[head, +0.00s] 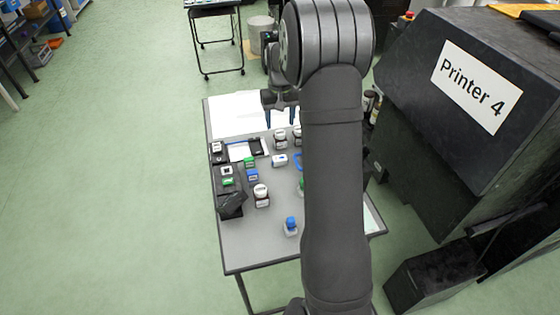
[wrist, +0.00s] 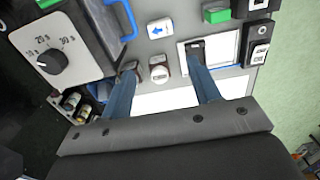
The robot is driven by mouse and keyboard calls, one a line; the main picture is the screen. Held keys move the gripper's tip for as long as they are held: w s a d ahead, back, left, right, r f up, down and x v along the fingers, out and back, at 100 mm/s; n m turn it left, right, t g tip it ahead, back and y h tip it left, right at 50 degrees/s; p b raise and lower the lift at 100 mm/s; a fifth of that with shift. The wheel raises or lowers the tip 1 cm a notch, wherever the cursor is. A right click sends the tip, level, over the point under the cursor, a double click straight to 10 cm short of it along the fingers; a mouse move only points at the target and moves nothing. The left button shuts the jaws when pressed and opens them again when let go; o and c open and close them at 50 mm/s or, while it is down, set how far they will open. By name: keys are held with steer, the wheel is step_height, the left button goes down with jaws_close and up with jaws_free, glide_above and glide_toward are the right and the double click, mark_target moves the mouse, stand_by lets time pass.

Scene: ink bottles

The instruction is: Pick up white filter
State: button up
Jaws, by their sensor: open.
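A small white block with a blue arrow, which looks like the white filter (head: 280,160), lies on the grey table. It also shows in the wrist view at the top (wrist: 160,28), lying flat and apart from my fingers. My gripper (head: 280,117) is over the far part of the table, pointing down, beyond the filter. In the wrist view my gripper (wrist: 163,64) has its two blue fingers wide apart. A white-capped bottle (wrist: 159,71) appears between them but is not gripped. My arm hides part of the table's right side in the head view.
White-capped bottles (head: 262,193) and a blue-capped bottle (head: 291,224) stand on the table (head: 262,249). A green block (head: 250,161) and blue block (head: 252,175) lie left of the filter. A dial box (wrist: 58,60) with a blue handle (wrist: 126,16) is close by. Printer 4 (head: 450,120) stands at right.

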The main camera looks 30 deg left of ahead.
mark_target(280, 158)
step_height(280, 158, down, 16)
steer(key=shift+s+f, duration=0.1)
stand_by(0.5)
steer(key=shift+c, duration=0.5)
steer(key=c, duration=0.7)
step_height(280, 158, up, 9)
steer(key=a+m, duration=0.3)
steer(key=m, duration=0.3)
steer(key=w+a+m, duration=0.1)
steer(key=a+m, duration=0.3)
steer(key=m, duration=0.2)
steer(key=w+a+f+m, duration=0.1)
steer(key=a+m, duration=0.3)
steer(key=m, duration=0.2)
steer(key=shift+a+f, duration=0.1)
steer(key=shift+a, duration=0.15)
